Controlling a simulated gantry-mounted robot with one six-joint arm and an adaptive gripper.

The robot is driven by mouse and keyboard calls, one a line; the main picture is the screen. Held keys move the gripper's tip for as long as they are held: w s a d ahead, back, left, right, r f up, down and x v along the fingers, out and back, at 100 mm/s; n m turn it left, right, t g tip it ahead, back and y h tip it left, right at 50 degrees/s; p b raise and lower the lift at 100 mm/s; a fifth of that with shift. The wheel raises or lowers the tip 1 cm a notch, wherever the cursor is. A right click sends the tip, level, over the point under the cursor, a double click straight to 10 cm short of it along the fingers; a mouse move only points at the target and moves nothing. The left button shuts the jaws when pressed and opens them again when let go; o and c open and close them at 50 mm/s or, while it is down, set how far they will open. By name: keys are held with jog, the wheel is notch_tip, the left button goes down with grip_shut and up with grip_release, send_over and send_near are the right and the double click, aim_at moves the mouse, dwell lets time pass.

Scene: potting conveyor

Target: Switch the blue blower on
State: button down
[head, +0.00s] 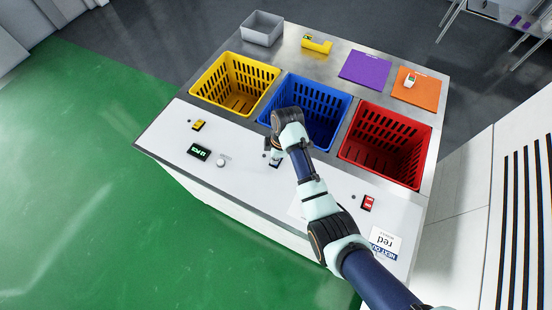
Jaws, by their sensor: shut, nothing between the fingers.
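The blue basket (318,88) stands between the yellow and red ones. In front of it on the white panel is a small switch (275,164), mostly covered by my gripper (274,156). My gripper points down right over this switch, fingers shut and empty. I cannot tell whether the fingers touch the switch or which way its rocker is tipped. A small dark dot beside it shows no clear glow. No blower body can be made out.
A yellow switch (198,125) and a red switch (368,203) sit before the yellow basket (233,85) and red basket (385,150). A small display (198,152) and a round knob (221,162) are on the panel's left. My arm crosses the panel's right half.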

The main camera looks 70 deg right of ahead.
jog(key=shift+f, duration=0.45)
notch_tip(320, 180, up, 7)
jog(key=p, duration=0.7)
jog(key=shift+r, duration=0.15)
dwell(0.5)
